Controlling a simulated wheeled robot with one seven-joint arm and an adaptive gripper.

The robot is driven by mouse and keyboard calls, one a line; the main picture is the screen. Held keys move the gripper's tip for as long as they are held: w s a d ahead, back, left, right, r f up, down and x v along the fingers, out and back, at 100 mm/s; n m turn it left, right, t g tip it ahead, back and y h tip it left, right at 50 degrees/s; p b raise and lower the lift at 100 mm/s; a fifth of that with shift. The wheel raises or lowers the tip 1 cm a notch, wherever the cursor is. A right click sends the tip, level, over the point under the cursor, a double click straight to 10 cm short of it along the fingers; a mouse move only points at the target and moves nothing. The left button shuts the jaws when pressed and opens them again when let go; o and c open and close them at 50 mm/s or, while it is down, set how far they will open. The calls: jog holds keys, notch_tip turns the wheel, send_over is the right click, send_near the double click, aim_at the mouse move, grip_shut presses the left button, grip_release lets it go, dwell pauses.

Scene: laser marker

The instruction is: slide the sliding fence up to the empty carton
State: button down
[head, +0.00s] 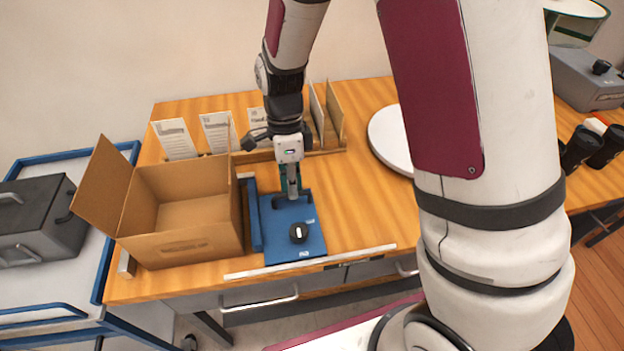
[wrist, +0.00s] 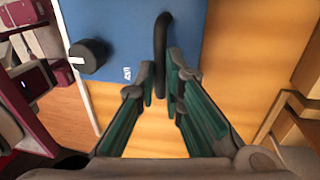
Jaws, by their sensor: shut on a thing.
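The sliding fence is a blue plate (head: 283,236) with an upright blue wall (head: 254,215) on its left, a black knob (head: 298,232) and a black bar handle. It lies on the wooden table; the plate also shows in the wrist view (wrist: 125,25). My gripper (head: 291,190) points down and is shut on the handle (wrist: 162,40), with its green-padded fingers (wrist: 164,80) either side of it. The empty carton (head: 190,213) stands open left of the fence. The upright wall is close to the carton's right side; I cannot tell whether they touch.
A wooden rack (head: 262,154) with upright cards runs along the back. A white strip (head: 310,261) lies along the front edge. A white disc (head: 390,140) sits at the back right. A grey case (head: 35,220) rests on the left cart. The table right of the fence is clear.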

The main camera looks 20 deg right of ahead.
jog(key=shift+a, duration=0.15)
jog(key=c, duration=1.7)
grip_release()
jog(key=shift+w+r, duration=0.1)
jog(key=shift+r, duration=0.05)
jog(key=r, duration=0.3)
jog(key=w+r, duration=0.1)
jog(key=r, duration=0.3)
jog(key=w+r, duration=0.1)
jog(key=r, duration=0.3)
jog(key=shift+w+r, duration=0.1)
jog(key=shift+r, duration=0.15)
jog(key=shift+d, duration=0.2)
